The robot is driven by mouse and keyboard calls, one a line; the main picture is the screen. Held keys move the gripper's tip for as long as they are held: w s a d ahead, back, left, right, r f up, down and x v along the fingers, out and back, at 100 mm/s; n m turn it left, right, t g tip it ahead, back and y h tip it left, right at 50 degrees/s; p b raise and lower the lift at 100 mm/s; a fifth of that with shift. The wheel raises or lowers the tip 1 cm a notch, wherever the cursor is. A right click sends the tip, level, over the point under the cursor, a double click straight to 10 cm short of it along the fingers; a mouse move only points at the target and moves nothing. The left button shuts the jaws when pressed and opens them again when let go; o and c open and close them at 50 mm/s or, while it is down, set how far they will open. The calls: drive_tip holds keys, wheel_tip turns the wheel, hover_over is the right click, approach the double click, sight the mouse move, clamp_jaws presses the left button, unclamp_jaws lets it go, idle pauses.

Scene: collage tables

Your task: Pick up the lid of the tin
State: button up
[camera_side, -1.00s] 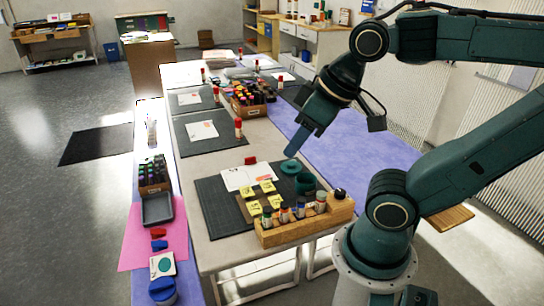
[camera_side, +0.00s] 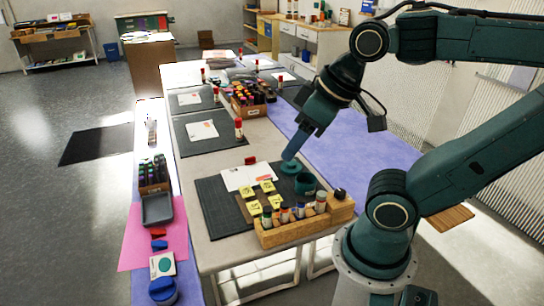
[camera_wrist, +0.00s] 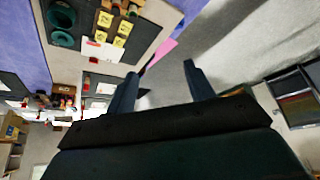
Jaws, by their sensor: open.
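The tin's lid (camera_side: 291,167) is a round dark green disc lying on the table just behind the open green tin (camera_side: 305,184). In the wrist view the lid (camera_wrist: 62,38) and the tin (camera_wrist: 62,14) show as two green rounds at the upper left. My gripper (camera_side: 288,157) hangs tilted just above the lid in the side view, its tip overlapping the lid's far edge there; I cannot tell the exact gap. In the wrist view my gripper (camera_wrist: 160,70) has its fingers spread with nothing between them, and the lid is off to their left.
A wooden bottle rack (camera_side: 290,230) with several bottles stands in front of the tin. A dark mat (camera_side: 220,212) carries a white card (camera_side: 238,177) and yellow cards (camera_side: 267,187). A red-capped marker (camera_side: 238,128) stands farther back. The purple surface (camera_side: 355,150) at right is clear.

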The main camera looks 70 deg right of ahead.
drive_tip(key=o, duration=0.9)
drive_tip(key=shift+w, duration=0.1)
drive_tip(key=w+d+m+g+h, duration=0.1)
drive_tip(key=w+d+m+g, duration=0.1)
drive_tip(key=w+d+m, duration=0.5)
drive_tip(key=m+g+y, duration=0.1)
drive_tip(key=m+g, duration=0.3)
drive_tip(key=m, duration=0.6)
hover_over(292, 163)
wheel_tip(292, 163, down, 21)
drive_tip(key=shift+a+f, duration=0.15)
drive_tip(key=shift+f, duration=4)
